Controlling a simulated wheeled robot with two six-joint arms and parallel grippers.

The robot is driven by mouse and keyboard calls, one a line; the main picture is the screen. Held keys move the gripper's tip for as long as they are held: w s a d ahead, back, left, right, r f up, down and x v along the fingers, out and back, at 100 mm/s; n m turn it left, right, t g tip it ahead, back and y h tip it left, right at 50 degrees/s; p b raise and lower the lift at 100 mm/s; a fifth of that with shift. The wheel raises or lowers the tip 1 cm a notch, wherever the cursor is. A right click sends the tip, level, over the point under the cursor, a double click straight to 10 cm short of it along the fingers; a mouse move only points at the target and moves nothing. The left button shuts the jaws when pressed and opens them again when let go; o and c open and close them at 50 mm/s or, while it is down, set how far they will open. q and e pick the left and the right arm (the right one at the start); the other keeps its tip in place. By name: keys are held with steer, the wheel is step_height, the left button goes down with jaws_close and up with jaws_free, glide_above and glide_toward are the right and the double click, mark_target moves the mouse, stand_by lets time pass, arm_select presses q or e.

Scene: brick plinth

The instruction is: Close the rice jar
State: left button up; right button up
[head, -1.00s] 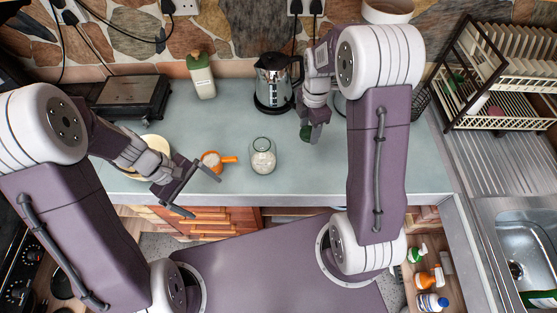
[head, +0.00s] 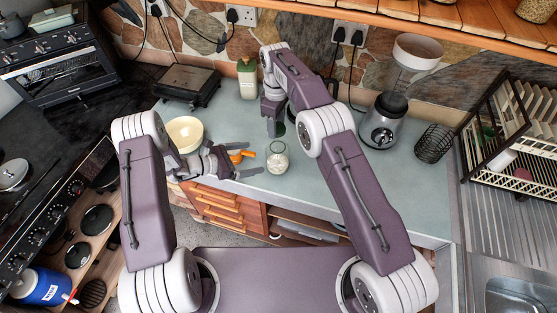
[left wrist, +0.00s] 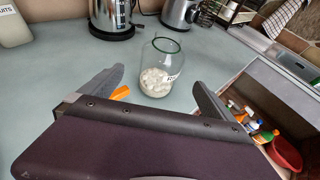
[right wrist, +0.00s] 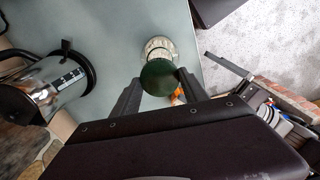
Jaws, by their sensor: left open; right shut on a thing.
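The rice jar (head: 278,158) is clear glass, upright on the counter, open at the top, with white rice inside. It also shows in the left wrist view (left wrist: 161,78), ahead of and between the fingers. My left gripper (head: 247,164) is open, just left of the jar, with nothing held. My right gripper (head: 277,122) is shut on the round green lid (right wrist: 157,77), behind the jar in the head view. In the right wrist view, the lid is apart from the jar (right wrist: 158,46) and partly covers it.
An orange scoop (head: 240,156) lies beside my left gripper, partly hidden. The kettle (right wrist: 55,83) is near my right gripper. Counter right of the jar is clear.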

mark_target(278, 154)
steer(key=shift+d, duration=0.1)
arm_select(q)
steer(key=x, duration=1.1)
steer(key=shift+s+d+f, duration=0.1)
steer(key=shift+d, duration=0.05)
steer(key=shift+d+f, duration=0.1)
steer(key=shift+d, duration=0.3)
arm_select(e)
steer(key=shift+s+d+r, duration=0.1)
steer(key=shift+s, duration=0.05)
arm_select(q)
steer(key=c, duration=2)
arm_select(e)
steer(key=shift+f, duration=2.5)
steer(key=shift+f, duration=0.1)
steer(key=shift+f, duration=0.8)
